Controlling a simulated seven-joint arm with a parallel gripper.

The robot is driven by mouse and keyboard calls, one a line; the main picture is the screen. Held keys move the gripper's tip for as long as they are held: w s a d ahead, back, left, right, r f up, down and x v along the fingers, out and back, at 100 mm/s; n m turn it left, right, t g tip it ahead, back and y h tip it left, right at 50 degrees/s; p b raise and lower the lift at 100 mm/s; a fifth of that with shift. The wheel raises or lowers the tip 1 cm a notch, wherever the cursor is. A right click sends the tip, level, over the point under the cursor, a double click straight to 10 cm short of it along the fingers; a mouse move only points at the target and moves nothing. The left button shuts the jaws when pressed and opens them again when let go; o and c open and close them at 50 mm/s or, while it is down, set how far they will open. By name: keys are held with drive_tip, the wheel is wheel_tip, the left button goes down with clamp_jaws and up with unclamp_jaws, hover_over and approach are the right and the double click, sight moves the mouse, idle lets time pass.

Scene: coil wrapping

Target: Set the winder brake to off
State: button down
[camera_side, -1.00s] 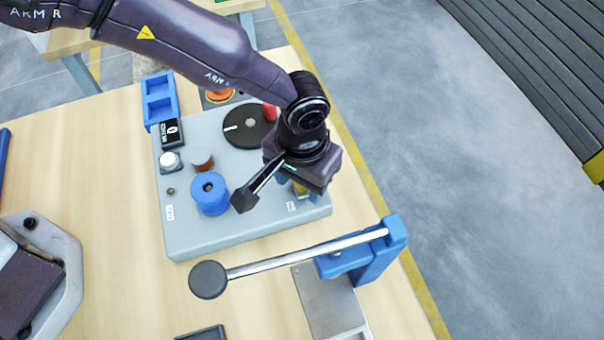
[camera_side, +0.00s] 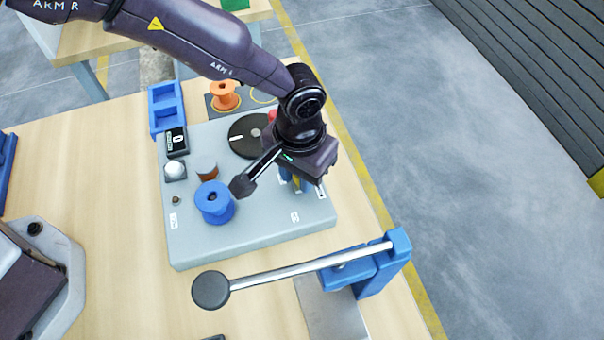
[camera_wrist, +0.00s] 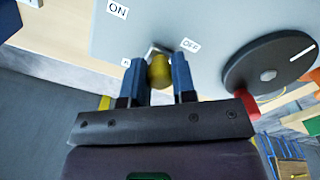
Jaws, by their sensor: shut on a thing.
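The winder brake lever shows as a yellow knob (camera_wrist: 159,71) on a short metal stem at the edge of the grey winder panel (camera_side: 250,235). My gripper (camera_wrist: 160,85), with blue fingers, is shut on the yellow knob. In the side view, my gripper (camera_side: 297,186) is over the panel's right part and mostly hides the knob. In the wrist view, the OFF label (camera_wrist: 190,45) is close beside the knob on the right. The ON label (camera_wrist: 117,8) is farther off at upper left. The lever's exact angle is partly hidden.
A black disc (camera_side: 246,137) with a red part beside it is close behind my gripper. A blue spool (camera_side: 214,204) stands on the panel. A silver bar with a black round end (camera_side: 210,290) crosses in front, held by a blue bracket (camera_side: 385,265).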

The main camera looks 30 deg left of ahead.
drive_tip(key=c, duration=0.9)
unclamp_jaws()
drive_tip(key=shift+w+a, duration=0.25)
drive_tip(key=shift+w, duration=0.05)
drive_tip(key=shift+c, duration=0.2)
drive_tip(key=shift+s, duration=0.1)
drive_tip(key=shift+d, duration=0.1)
wheel_tip(320, 180, up, 13)
drive_tip(key=s+a+r+t, duration=0.2)
drive_tip(key=s+a+r, duration=0.3)
drive_tip(key=a, duration=0.5)
drive_tip(key=s+a+r+n+t, duration=0.1)
drive_tip(key=s+a+r, duration=0.5)
drive_tip(key=a, duration=0.5)
drive_tip(key=s+a+r+t, duration=0.2)
drive_tip(key=s+a+r, duration=0.4)
drive_tip(key=a, duration=0.4)
drive_tip(key=shift+s+a+t, duration=0.3)
drive_tip(key=shift+s+a, duration=0.05)
drive_tip(key=shift+s, duration=0.15)
